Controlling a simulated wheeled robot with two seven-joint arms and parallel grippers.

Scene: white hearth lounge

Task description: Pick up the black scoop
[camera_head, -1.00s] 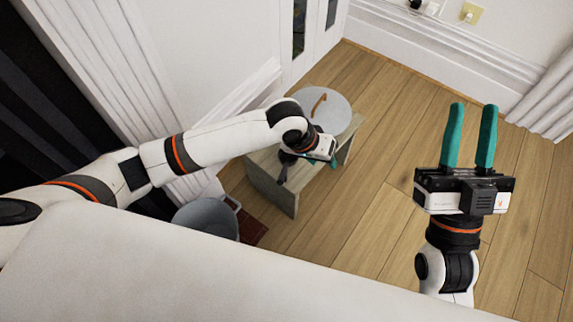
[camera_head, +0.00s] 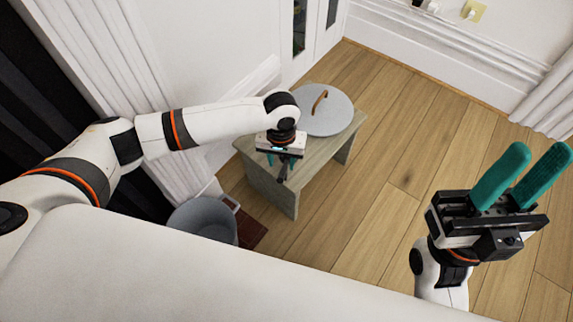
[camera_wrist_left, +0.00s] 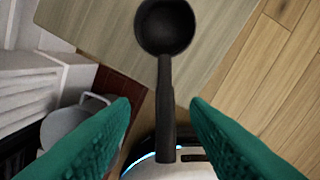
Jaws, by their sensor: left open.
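The black scoop (camera_wrist_left: 166,28) shows in the left wrist view with its round bowl at the top, over the wooden table, and its handle running down between my left fingers. In the head view only a dark part of the scoop (camera_head: 283,172) shows, below my gripper. My left gripper (camera_wrist_left: 160,108) is open, with one green finger on each side of the handle and gaps visible on both sides. It hangs over the small table in the head view (camera_head: 281,158). My right gripper (camera_head: 540,152) is open and empty at the right, away from the table.
The small wooden table (camera_head: 320,150) also holds a round grey lid (camera_head: 326,118) with a brown handle. A grey pot (camera_head: 203,222) stands on the floor left of the table, by the wall. A white surface (camera_head: 150,270) fills the foreground. Wooden floor (camera_head: 385,180) is clear at the right.

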